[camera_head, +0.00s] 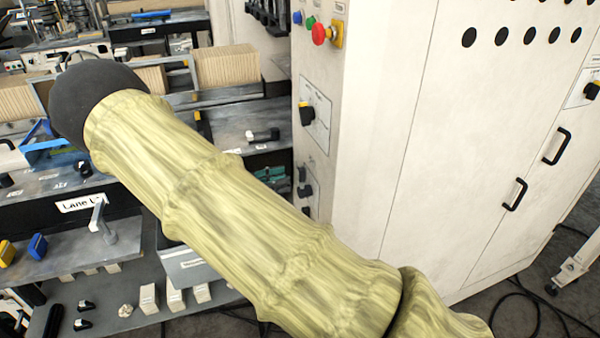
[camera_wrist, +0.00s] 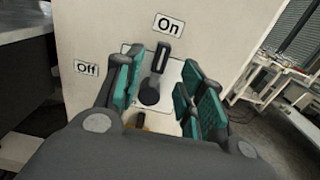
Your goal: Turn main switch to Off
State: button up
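The main switch (camera_wrist: 150,92) is in the wrist view on a pale panel, with a dark round hub and a dark handle. Its handle points up towards the "On" label (camera_wrist: 169,25). The "Off" label (camera_wrist: 87,69) is to the left of the switch. My gripper (camera_wrist: 163,82) is open, with teal finger pads on the left and right of the switch. The handle stands between the pads, with a visible gap; contact with either pad is not evident. My arm covers much of the middle of the head view, and I cannot clearly make out the gripper there.
A tall pale cabinet (camera_head: 400,130) stands right of my arm in the head view. It bears a red button (camera_head: 319,34) and a black knob (camera_head: 306,114). A cluttered workbench (camera_head: 60,205) is at left. In the wrist view, a grey surface (camera_wrist: 25,22) lies at upper left.

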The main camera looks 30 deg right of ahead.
aim_at(299, 176)
jog(key=p+x, duration=0.2)
jog(key=x, duration=0.4)
jog(key=shift+s+d, duration=0.15)
jog(key=shift+d, duration=0.05)
grip_shut()
